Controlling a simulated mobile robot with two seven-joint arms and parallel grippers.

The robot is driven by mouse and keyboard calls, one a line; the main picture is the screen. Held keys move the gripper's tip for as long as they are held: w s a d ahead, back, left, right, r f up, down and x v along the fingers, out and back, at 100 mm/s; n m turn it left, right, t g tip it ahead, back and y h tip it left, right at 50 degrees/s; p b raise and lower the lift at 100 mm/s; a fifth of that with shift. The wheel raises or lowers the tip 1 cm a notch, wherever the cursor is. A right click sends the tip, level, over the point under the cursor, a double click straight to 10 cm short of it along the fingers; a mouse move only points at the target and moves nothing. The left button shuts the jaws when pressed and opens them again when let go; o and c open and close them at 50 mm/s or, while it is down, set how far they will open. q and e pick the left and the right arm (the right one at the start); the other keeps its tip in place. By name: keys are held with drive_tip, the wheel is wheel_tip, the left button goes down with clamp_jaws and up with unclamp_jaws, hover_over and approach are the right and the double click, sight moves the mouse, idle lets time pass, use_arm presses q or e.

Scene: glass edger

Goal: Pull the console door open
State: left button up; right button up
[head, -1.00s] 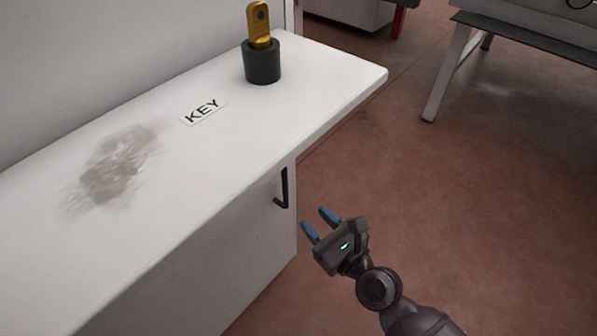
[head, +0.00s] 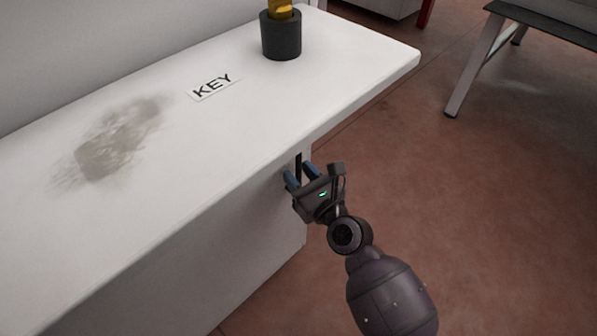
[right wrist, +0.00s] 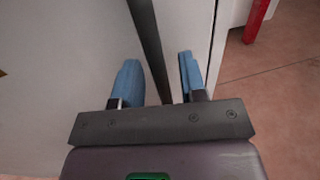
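The white console door (head: 240,255) is the front face below the white counter and looks closed. Its black bar handle (head: 298,160) shows near the door's right edge, partly hidden behind my right gripper (head: 299,178). In the right wrist view the handle (right wrist: 150,45) runs between the two blue fingers of the gripper (right wrist: 160,80). The fingers are apart, one on each side of the handle, with visible gaps. Whether the fingertips reach past the bar is hard to tell. My left gripper is not in view.
The counter top (head: 330,60) overhangs above the handle. On it are a black cup (head: 281,36) with a yellow key, a KEY label (head: 213,86) and a grey smudge (head: 115,135). Open red floor (head: 480,220) lies to the right, with a table leg (head: 474,75) farther back.

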drive_tip(key=shift+w+a, duration=0.2)
drive_tip(key=shift+w, duration=0.05)
drive_tip(key=shift+c, duration=0.2)
clamp_jaws()
